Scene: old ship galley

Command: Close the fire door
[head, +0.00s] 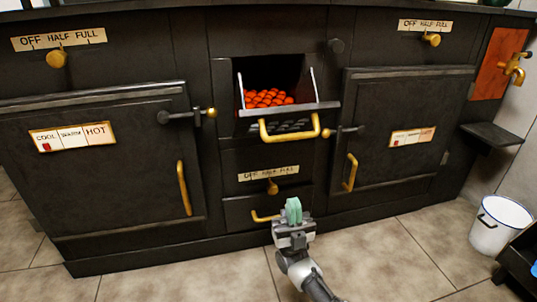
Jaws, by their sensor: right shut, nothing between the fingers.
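The fire door (318,107) is a dark flap in the middle of the black stove, with a brass bar handle (290,137) on its front. It stands open, tilted outward between pale side plates, and glowing orange coals (268,97) show behind it. My right gripper (293,205) comes up from the bottom of the picture, below the fire door and apart from its handle. Its green-tipped fingers are shut with nothing between them. They are just right of the brass handle of the low drawer (262,217). My left gripper is not in view.
Large shut oven doors stand at left (110,190) and right (400,165), with brass handles and latches jutting out. A small shelf (490,137) juts out at right. A white bucket (497,232) and a dark object (520,262) stand on the right floor. The tiled floor in front is mostly clear.

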